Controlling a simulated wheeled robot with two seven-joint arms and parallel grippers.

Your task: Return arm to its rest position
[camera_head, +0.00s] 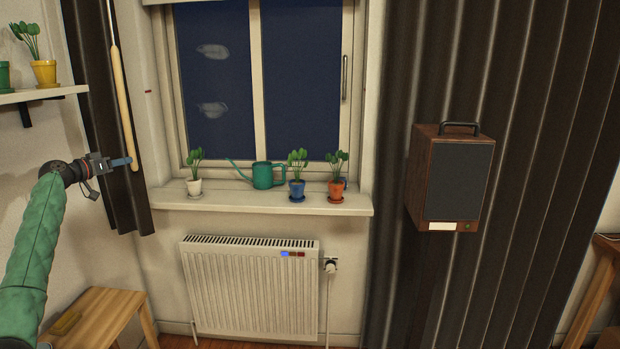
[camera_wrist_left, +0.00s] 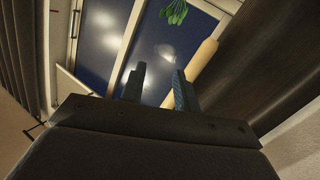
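My left arm (camera_head: 35,245), in a green sleeve, comes in from the left. Its gripper (camera_head: 130,161) is raised before the left side of the window, close to the lower end of a cream rod (camera_head: 123,95) that hangs beside the dark curtain. In the left wrist view the two fingers of the gripper (camera_wrist_left: 159,86) stand apart with a gap between them, so it is open. The cream rod (camera_wrist_left: 203,56) passes behind the right finger there; I see no grip on it. My right gripper is not in view.
A window sill (camera_head: 250,198) bears potted plants and a green watering can (camera_head: 263,175). Below are a white radiator (camera_head: 250,285) and a wooden stool (camera_head: 105,312). A shelf (camera_head: 55,93) with plants is above the arm. A speaker (camera_head: 452,180) shows at right.

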